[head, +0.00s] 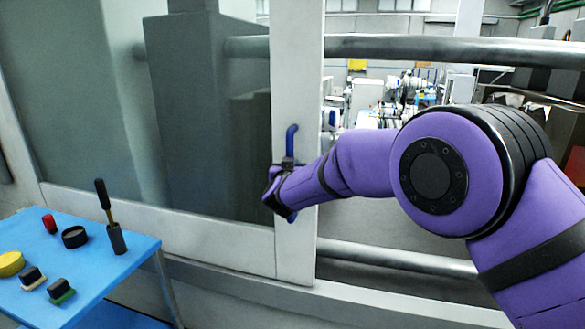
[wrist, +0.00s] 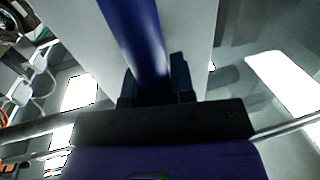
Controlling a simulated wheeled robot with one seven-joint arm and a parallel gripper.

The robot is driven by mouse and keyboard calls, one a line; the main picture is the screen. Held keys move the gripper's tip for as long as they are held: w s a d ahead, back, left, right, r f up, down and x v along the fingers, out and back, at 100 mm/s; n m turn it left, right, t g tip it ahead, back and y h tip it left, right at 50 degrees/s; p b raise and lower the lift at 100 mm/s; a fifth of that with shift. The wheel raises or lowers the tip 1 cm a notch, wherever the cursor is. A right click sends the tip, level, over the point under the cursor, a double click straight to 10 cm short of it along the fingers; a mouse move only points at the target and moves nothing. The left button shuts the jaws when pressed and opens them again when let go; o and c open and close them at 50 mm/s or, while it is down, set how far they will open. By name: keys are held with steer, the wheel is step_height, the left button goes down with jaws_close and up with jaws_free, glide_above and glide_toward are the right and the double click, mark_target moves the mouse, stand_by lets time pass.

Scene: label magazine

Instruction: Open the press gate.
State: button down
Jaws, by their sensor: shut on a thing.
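The press gate (head: 297,110) is a pale grey frame with a large glass pane on its left side. A blue upright bar handle (head: 292,136) is fixed to its right-hand post. My gripper (head: 288,163) is at the middle of this handle, shut around it. In the wrist view, the blue handle (wrist: 137,38) runs between the two dark fingers of my gripper (wrist: 157,82). Right of the gate's post there is an open gap with rails across it. My purple arm hides part of that gap.
A blue table (head: 110,262) at the lower left holds a screwdriver-like tool in a holder (head: 117,238), a black round part (head: 75,237), a red piece (head: 49,223), a yellow disc (head: 10,264) and stamps (head: 60,290). Metal rails (head: 400,258) cross behind my arm.

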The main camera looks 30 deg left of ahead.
steer(key=shift+s, duration=0.1)
steer(key=c, duration=1)
jaws_free()
steer(key=shift+a, duration=0.1)
steer(key=shift+o, duration=0.2)
steer(key=v, duration=1)
steer(key=shift+s+d, duration=0.25)
steer(key=shift+s, duration=0.05)
